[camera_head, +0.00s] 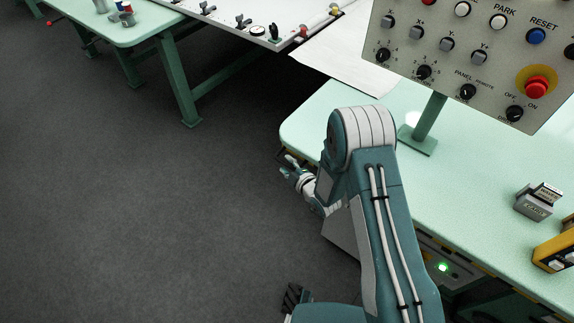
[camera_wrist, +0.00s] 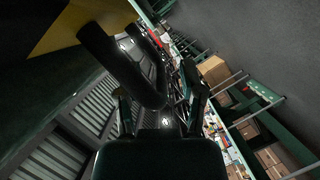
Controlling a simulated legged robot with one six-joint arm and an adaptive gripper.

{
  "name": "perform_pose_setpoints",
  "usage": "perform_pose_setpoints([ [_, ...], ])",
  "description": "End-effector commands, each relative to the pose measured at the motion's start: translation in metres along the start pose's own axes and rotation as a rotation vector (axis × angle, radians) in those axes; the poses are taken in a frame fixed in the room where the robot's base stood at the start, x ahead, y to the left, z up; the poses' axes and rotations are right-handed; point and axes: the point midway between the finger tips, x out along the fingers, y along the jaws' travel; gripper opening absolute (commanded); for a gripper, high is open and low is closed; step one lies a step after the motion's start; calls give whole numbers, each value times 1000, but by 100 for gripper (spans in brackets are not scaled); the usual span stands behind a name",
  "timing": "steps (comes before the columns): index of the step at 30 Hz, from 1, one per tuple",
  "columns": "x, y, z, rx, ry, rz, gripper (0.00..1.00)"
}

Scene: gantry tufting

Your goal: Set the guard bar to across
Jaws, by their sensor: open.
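I cannot pick out the guard bar in either view. My gripper (camera_head: 288,167) is at the left edge of the pale green control table (camera_head: 300,130) in the head view, on the end of my folded arm. In the wrist view, my gripper (camera_wrist: 157,88) points toward a tilted scene of dark slatted panels and shelving.
A grey control panel (camera_head: 455,30) with knobs and a red emergency button (camera_head: 537,88) stands on a post. A white board (camera_head: 285,20) with several small fittings lies farther back. A stamp-like block (camera_head: 538,203) sits at right. Dark floor (camera_head: 130,210) at left is clear.

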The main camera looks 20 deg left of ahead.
Motion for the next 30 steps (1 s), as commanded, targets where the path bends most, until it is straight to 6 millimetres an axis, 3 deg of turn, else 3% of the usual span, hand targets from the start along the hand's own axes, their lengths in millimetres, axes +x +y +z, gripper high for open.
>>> perform_pose_setpoints([
  [4,0,0,0,0,-1,-1,51],
  [5,0,0,0,0,-1,-1,42],
  [6,0,-1,0,-1,-1,-1,24],
  [8,1,-1,0,-1,-1,-2,0],
  [20,10,-2,-4,-2,0,-6,0],
  [26,44,-3,-20,-3,4,-6,0],
  [30,83,-5,-37,-3,5,-6,0],
])
